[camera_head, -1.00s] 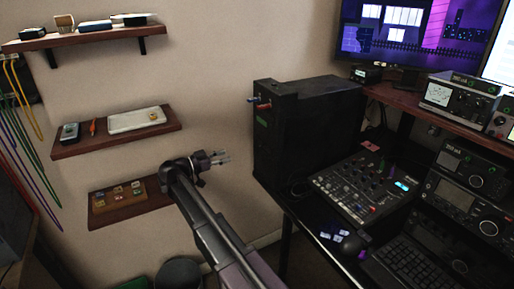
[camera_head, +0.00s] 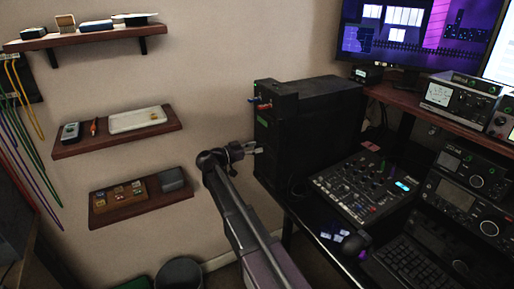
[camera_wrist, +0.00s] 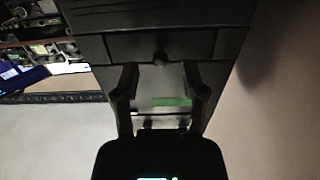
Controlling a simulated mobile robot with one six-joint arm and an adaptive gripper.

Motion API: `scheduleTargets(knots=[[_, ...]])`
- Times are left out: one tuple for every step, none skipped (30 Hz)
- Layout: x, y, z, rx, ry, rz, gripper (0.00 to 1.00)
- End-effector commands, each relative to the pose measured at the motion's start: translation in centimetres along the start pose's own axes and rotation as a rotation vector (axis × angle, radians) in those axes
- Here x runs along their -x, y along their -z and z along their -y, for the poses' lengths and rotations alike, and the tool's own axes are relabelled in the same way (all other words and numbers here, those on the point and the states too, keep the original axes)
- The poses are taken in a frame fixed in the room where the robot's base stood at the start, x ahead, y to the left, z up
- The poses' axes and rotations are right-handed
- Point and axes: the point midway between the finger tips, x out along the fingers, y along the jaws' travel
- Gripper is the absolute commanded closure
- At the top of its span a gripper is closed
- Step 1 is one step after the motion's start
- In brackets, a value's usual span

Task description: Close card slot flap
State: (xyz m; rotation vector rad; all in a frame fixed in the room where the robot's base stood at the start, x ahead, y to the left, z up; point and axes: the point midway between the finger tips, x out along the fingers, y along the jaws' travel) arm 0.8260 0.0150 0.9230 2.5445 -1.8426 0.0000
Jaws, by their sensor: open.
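The black box (camera_head: 310,125) stands on the desk, with a red and a blue lever at its top left and a green label (camera_head: 262,121) on its narrow face. My gripper (camera_head: 248,148) is open at that face, below the label. In the wrist view the two fingers (camera_wrist: 160,78) are spread in front of the box's dark face (camera_wrist: 120,45).
A mixer (camera_head: 362,185), a keyboard (camera_head: 408,268) and radios (camera_head: 460,190) fill the desk to the right. Wall shelves (camera_head: 118,145) with small items are at the left. The space between the lower shelf and the box is clear apart from my arm.

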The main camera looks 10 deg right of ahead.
Motion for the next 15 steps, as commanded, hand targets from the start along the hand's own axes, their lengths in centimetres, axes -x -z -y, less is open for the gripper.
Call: scheduleTargets(knots=[[-0.43,0.0,-0.01,0.0,-0.001,0.0,0.44],[-0.62,0.0,-0.01,0.0,0.0,0.0,0.44],[-0.83,0.0,-0.01,0.0,0.0,0.0,0.44],[-0.95,0.0,-0.02,0.0,0.0,0.0,0.44],[-1.04,0.0,-0.02,0.0,0.0,0.0,0.44],[-1.13,0.0,-0.02,0.0,0.0,0.0,0.44],[-1.17,0.0,-0.02,0.0,0.0,0.0,0.44],[-1.2,0.0,-0.02,0.0,0.0,0.0,0.44],[-1.21,0.0,-0.03,0.0,0.0,0.0,0.44],[-1.21,0.0,-0.03,0.0,0.0,0.0,0.44],[-1.21,0.0,-0.03,0.0,0.0,0.0,0.44],[-1.21,0.0,-0.03,0.0,-0.001,0.0,0.44],[-1.22,0.0,-0.03,0.0,-0.001,0.0,0.44],[-1.22,0.0,-0.03,0.0,-0.001,0.0,0.44],[-1.22,0.0,-0.03,0.0,-0.001,0.0,0.44]])
